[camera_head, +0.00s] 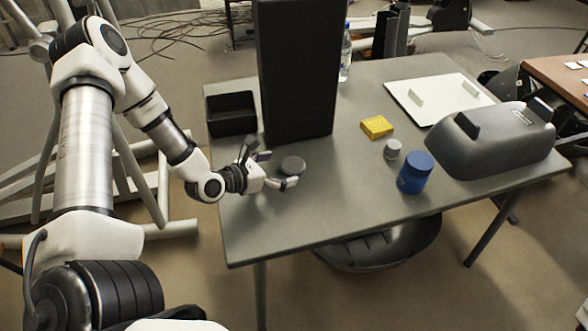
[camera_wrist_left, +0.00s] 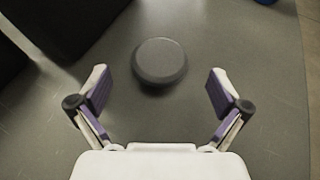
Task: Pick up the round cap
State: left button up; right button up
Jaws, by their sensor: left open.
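The round cap (camera_head: 292,165) is a dark grey disc lying flat on the grey table near its left front part. It also shows in the left wrist view (camera_wrist_left: 159,61), ahead of the fingers and roughly centred between them. My left gripper (camera_head: 282,171) is open and empty, just left of the cap and low over the table. In the left wrist view its two purple-padded fingers (camera_wrist_left: 160,93) stand wide apart, with the cap a little beyond their tips. My right gripper is not in view.
A tall black box (camera_head: 298,75) stands close behind the cap, with an open black bin (camera_head: 231,126) to its left. A yellow block (camera_head: 376,127), small grey cylinder (camera_head: 392,149), blue jar (camera_head: 414,174) and large grey housing (camera_head: 490,145) stand to the right. The front table area (camera_head: 310,215) is clear.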

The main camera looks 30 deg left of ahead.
aim_at(288, 167)
pick_arm(q)
jog(key=x, duration=0.5)
jog(key=shift+s+f, duration=0.15)
jog(key=shift+f, duration=0.15)
jog(key=shift+r, duration=0.1)
jog(key=c, duration=1.1)
